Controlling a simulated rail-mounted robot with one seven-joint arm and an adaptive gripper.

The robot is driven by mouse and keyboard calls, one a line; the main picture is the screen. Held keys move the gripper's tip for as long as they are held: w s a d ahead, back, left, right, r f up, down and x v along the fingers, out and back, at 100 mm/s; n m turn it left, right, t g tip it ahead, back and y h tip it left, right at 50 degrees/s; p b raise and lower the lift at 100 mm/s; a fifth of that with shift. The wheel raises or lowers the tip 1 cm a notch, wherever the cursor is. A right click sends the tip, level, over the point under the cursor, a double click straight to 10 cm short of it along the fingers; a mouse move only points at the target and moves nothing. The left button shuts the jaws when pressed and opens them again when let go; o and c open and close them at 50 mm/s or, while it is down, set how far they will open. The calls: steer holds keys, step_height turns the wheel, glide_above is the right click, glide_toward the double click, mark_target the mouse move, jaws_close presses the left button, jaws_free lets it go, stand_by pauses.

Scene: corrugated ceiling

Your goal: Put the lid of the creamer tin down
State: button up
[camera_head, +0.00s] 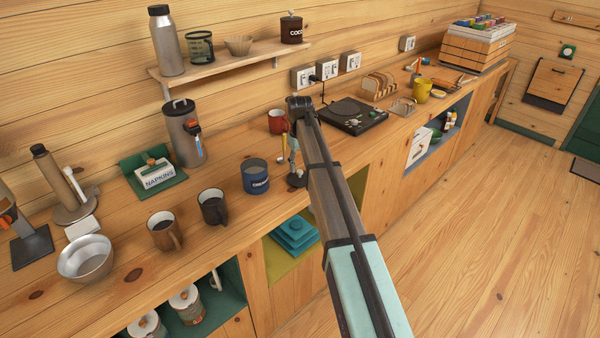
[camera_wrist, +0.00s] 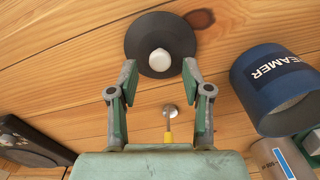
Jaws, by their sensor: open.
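The lid (camera_wrist: 147,33) is a dark round disc with a pale knob, lying on the counter to the left of the tin in the wrist view. In the head view the lid (camera_head: 297,181) is partly hidden by my gripper (camera_head: 293,157). In the wrist view my gripper (camera_wrist: 159,76) is open, with its fingertips on either side of the knob; I cannot tell any contact.
A yellow-handled utensil (camera_wrist: 168,128) lies near the fingers. Dark mugs (camera_head: 213,208) stand left of the tin. The counter's front edge is close to the lid.

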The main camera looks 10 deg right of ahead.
mark_target(300, 171)
step_height(300, 171, up, 8)
steer(key=b, duration=0.1)
steer(key=shift+r+b, duration=0.25)
steer(key=shift+b, duration=0.1)
